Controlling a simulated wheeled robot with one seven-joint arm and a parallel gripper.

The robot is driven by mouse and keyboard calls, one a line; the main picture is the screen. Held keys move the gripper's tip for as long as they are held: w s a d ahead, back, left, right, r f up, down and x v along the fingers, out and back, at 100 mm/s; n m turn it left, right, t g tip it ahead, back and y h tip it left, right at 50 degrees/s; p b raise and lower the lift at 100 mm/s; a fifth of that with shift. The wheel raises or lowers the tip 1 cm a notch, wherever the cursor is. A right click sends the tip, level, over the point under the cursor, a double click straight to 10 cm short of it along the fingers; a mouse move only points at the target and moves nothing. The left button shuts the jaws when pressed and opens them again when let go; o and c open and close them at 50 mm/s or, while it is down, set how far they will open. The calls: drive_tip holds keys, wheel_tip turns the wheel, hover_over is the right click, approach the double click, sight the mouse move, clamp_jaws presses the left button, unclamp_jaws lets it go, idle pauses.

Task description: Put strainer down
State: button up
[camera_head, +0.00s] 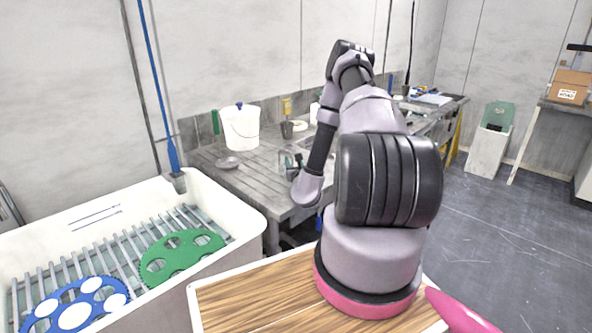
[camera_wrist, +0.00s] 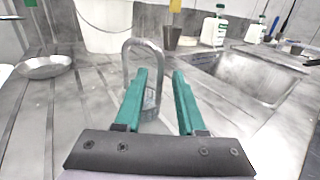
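My gripper (camera_wrist: 160,72) has two green fingers, spread apart with a gap between them. In the head view my gripper (camera_head: 291,160) is low over the grey worktop, left of the sink. A grey metal piece with a tall hoop (camera_wrist: 143,45) stands upright on the worktop just beyond the fingers. The left finger covers part of it, and its lower part shows in the gap; I cannot tell whether a finger touches it. It may be the strainer. A shallow metal bowl (camera_wrist: 45,66) rests apart on the left, also in the head view (camera_head: 228,162).
A white bucket (camera_head: 240,127) and dark cup (camera_head: 287,129) stand behind. The sink (camera_wrist: 245,78) is on the right, with a bottle (camera_wrist: 214,28) behind it. A white tub (camera_head: 240,215) holds green (camera_head: 182,252) and blue (camera_head: 75,305) discs.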

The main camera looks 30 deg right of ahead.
drive_tip(key=v, duration=0.8)
drive_tip(key=shift+s, duration=0.25)
